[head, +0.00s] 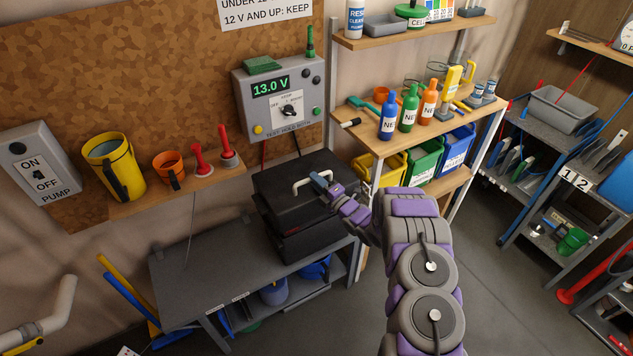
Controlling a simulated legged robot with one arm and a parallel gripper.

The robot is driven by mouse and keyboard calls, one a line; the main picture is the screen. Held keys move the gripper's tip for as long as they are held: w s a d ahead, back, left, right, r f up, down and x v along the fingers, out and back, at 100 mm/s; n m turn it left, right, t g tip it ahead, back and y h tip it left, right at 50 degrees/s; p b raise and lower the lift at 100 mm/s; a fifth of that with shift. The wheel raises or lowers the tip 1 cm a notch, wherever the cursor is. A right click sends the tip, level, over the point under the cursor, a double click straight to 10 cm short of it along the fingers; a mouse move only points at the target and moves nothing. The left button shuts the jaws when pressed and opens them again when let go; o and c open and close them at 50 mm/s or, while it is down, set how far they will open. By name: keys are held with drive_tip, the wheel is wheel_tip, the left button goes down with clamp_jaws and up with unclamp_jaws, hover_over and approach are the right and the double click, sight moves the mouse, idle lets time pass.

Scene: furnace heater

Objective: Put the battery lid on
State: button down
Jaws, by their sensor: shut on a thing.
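The battery box (296,246) is black and sits on the right part of the grey bench, below the meter. Its black lid (280,190) lies over the top of the box and looks slightly uneven against it. A pale handle (311,179) rises from the lid. My gripper (322,181) reaches in from the right and is shut on the handle. The fingertips are small in the picture. The far side of the lid and any battery inside are hidden.
A test meter (279,105) reading 13.0 V hangs above, its leads dropping behind the box. The grey bench (210,275) is clear to the left. A wooden shelf (375,150) with bottles and coloured bins stands close on the right.

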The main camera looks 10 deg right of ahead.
sight(311, 187)
drive_tip(key=shift+a, duration=0.1)
drive_tip(key=shift+f+b, duration=0.1)
drive_tip(key=shift+b, duration=0.25)
drive_tip(key=shift+f+b, duration=1.05)
drive_tip(key=shift+f, duration=1.35)
drive_tip(key=shift+s+b, duration=0.1)
drive_tip(key=shift+b, duration=0.35)
drive_tip(key=shift+f+b, duration=0.55)
drive_tip(key=shift+f, duration=0.7)
idle(0.5)
drive_tip(key=c, duration=1)
unclamp_jaws()
